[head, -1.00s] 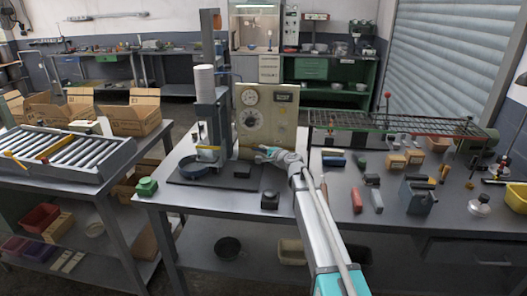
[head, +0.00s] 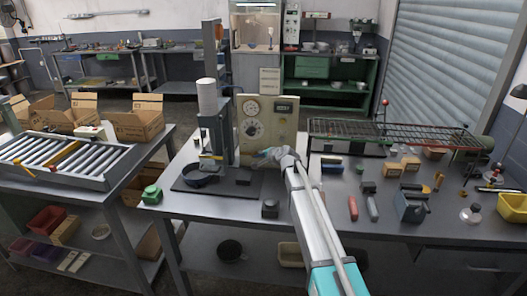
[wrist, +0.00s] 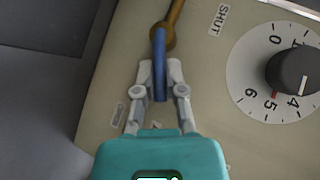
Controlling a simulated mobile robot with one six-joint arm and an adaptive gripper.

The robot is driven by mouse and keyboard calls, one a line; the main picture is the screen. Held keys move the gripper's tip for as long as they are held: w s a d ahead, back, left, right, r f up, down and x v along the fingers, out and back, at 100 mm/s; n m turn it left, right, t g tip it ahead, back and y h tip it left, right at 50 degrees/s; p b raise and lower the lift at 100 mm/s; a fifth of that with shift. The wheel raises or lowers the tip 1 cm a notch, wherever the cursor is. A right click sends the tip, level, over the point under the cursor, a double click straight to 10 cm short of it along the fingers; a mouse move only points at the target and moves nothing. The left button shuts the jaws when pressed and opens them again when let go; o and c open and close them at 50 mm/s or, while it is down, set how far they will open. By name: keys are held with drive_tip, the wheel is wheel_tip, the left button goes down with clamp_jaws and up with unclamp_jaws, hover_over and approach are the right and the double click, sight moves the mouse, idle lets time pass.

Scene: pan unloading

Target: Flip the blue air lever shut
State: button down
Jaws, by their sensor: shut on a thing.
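The blue air lever (wrist: 161,62) shows in the wrist view, hanging down from a round brass valve (wrist: 163,36) at the end of a brass pipe. It lies roughly in line with the pipe. My gripper (wrist: 159,82) has its two grey fingers closed around the lever, one on each side. A "SHUT" label (wrist: 217,20) is on the beige panel (wrist: 112,75), to the right of the valve. In the head view my gripper (head: 268,156) is at the lower front of the beige panel (head: 284,130); the lever is too small to make out there.
A dial with a black knob (wrist: 292,72) is right of the lever. In the head view a press column (head: 212,130) with a dark pan (head: 196,177) stands left of the panel. A wire rack (head: 390,131) and small tools lie to the right.

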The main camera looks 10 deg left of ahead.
drive_tip(key=h+p, duration=0.1)
drive_tip(key=r+n+h+p, duration=0.1)
drive_tip(key=p, duration=0.1)
drive_tip(key=shift+a+r+g, duration=0.15)
drive_tip(key=shift+a+g, duration=0.15)
drive_tip(key=shift+a, duration=0.05)
drive_tip(key=n+h+p, duration=0.1)
drive_tip(key=a+h+p, duration=0.1)
drive_tip(key=shift+r+n+h+p, duration=0.3)
drive_tip(key=shift+r+n+p, duration=0.05)
drive_tip(key=shift+n, duration=0.05)
drive_tip(key=h, duration=0.1)
drive_tip(key=a+n+h+p, duration=0.1)
drive_tip(key=h, duration=0.1)
drive_tip(key=shift+a+r+g, duration=0.1)
drive_tip(key=shift+r+g, duration=0.05)
drive_tip(key=shift+g, duration=0.25)
drive_tip(key=shift+a+n+h, duration=0.3)
drive_tip(key=shift+n+h, duration=0.15)
drive_tip(key=shift+h, duration=0.2)
drive_tip(key=shift+a+n+h, duration=0.25)
drive_tip(key=shift+n+h, duration=0.2)
drive_tip(key=shift+h, duration=0.2)
drive_tip(key=c, duration=0.7)
unclamp_jaws()
drive_tip(key=shift+d, duration=0.15)
